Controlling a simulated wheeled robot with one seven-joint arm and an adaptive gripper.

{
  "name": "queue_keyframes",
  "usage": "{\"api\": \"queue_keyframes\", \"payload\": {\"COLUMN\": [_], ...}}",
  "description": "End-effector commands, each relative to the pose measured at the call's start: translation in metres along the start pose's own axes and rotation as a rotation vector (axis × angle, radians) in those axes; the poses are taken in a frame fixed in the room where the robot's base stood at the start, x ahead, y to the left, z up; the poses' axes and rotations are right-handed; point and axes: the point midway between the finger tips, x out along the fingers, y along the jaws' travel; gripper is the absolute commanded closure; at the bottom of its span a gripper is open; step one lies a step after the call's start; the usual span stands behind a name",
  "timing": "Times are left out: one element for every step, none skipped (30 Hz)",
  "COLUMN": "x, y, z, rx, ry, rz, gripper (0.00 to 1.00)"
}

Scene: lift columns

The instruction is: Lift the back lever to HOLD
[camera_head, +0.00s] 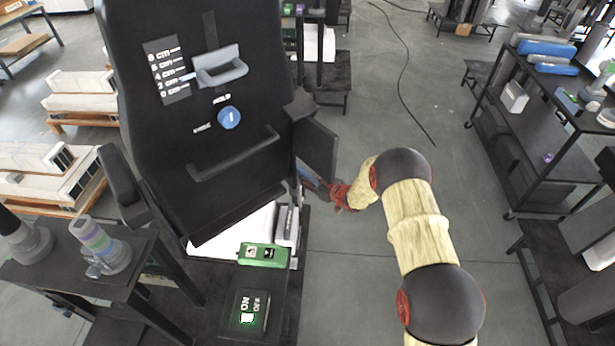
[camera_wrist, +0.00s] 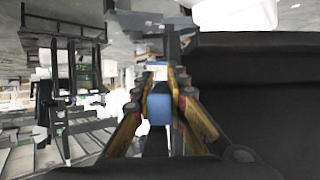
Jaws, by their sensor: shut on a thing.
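A tall black column unit (camera_head: 120,60) stands left of centre in the head view. Its front has a grey handle beside a scale in cm and a round blue knob (camera_head: 229,117). My gripper (camera_head: 318,187) reaches in at the unit's right side, behind a black side panel (camera_head: 317,150) that partly hides it. In the wrist view my gripper (camera_wrist: 158,92) has its yellow-and-black fingers closed around a blue piece (camera_wrist: 158,109), which looks like the back lever's handle.
A green box (camera_head: 262,256) and a black box with a lit green button (camera_head: 247,313) sit at the unit's foot. A large dark surface fills the wrist view's right side.

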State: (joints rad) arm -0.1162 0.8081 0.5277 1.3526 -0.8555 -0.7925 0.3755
Motion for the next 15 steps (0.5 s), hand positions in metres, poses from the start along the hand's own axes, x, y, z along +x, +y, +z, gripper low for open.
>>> {"api": "queue_keyframes", "payload": {"x": [-0.0016,-0.0017,-0.0018,-0.0018,-0.0017,-0.0016,-0.0014,-0.0013,-0.0012,-0.0012,-0.0012,-0.0012,-0.0012,-0.0012,-0.0012], "y": [0.0006,0.0008,0.0008,0.0008,0.0009,0.001,0.0011,0.0011,0.0011,0.0011,0.0011,0.0011,0.0011,0.0011,0.0011], "z": [-0.0051,-0.005,-0.0049,-0.0046,-0.0043,-0.0038,-0.0035,-0.0033,-0.0031,-0.0031,-0.0031,-0.0031,-0.0031,-0.0032,-0.0032], "rx": [0.0,0.0,0.0,-0.001,-0.001,-0.001,-0.001,-0.001,-0.001,-0.001,-0.001,-0.001,-0.001,-0.001,-0.001], "ry": [-0.012,-0.02,-0.026,-0.03,-0.033,-0.035,-0.035,-0.035,-0.035,-0.035,-0.035,-0.034,-0.034,-0.034,-0.034], "rz": [0.001,0.002,0.002,0.002,0.002,0.002,0.003,0.003,0.003,0.003,0.003,0.003,0.003,0.003,0.003], "gripper": [1.0,1.0,1.0,1.0,1.0,1.0,1.0,1.0,1.0,1.0,1.0,1.0,1.0,0.85,0.83]}}
